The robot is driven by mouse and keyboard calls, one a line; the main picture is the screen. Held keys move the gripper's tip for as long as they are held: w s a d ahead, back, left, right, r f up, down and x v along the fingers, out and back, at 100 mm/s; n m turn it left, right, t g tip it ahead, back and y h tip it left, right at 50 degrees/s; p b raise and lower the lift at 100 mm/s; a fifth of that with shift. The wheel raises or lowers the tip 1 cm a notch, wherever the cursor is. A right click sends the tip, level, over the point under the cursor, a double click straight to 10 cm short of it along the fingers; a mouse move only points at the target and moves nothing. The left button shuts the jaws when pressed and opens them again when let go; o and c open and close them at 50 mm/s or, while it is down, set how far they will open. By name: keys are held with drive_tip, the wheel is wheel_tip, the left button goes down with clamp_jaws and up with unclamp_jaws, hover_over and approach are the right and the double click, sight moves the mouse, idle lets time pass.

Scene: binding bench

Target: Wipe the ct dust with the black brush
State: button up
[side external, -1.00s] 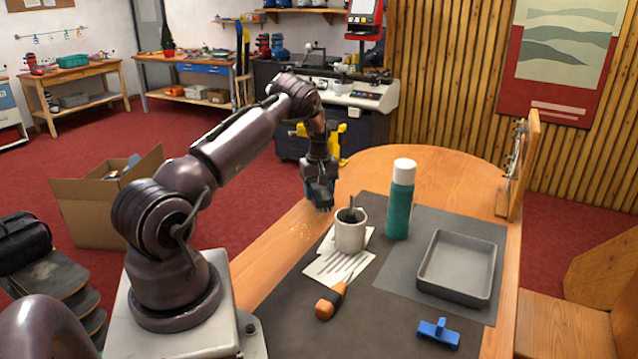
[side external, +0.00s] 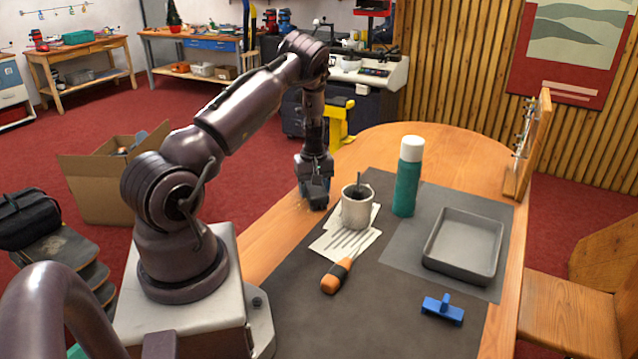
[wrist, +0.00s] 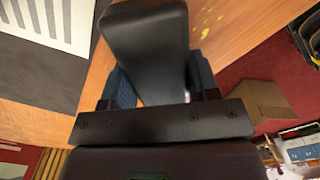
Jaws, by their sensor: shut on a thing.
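My gripper (side external: 314,188) is over the left edge of the wooden table (side external: 400,150), left of the mug. In the wrist view its blue-grey fingers (wrist: 163,84) are shut on the black brush (wrist: 148,40), a dark block with rounded corners. The brush also shows low under my gripper in the side view (side external: 318,204), close to the wood; whether it touches cannot be told. Yellowish dust specks (wrist: 207,20) lie on the bare wood just beside the brush in the wrist view. In the side view my gripper mostly hides them.
A mug (side external: 356,212) stands on printed paper (side external: 343,243) right of my gripper. Beyond are a green bottle (side external: 406,180) and a grey tray (side external: 463,246). An orange-handled tool (side external: 335,278) and a blue tool (side external: 442,310) lie on the dark mat (side external: 290,300).

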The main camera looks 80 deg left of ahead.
sight(303, 214)
drive_tip(key=shift+s+d, duration=2.5)
drive_tip(key=shift+d, duration=0.05)
drive_tip(key=shift+w+a+f, duration=0.1)
drive_tip(key=shift+w+a, duration=4.35)
drive_tip(key=shift+a, duration=0.05)
drive_tip(key=shift+w+a, duration=0.25)
drive_tip(key=shift+w, duration=0.3)
drive_tip(key=shift+w+d, duration=0.2)
drive_tip(key=shift+d, duration=0.1)
drive_tip(key=shift+s+d, duration=4.75)
drive_tip(key=shift+s, duration=0.1)
drive_tip(key=shift+w+a, duration=4.7)
drive_tip(key=shift+a, duration=0.1)
drive_tip(key=shift+w+r, duration=0.1)
drive_tip(key=shift+r, duration=1.05)
wheel_tip(303, 214, up, 6)
drive_tip(key=shift+r, duration=0.1)
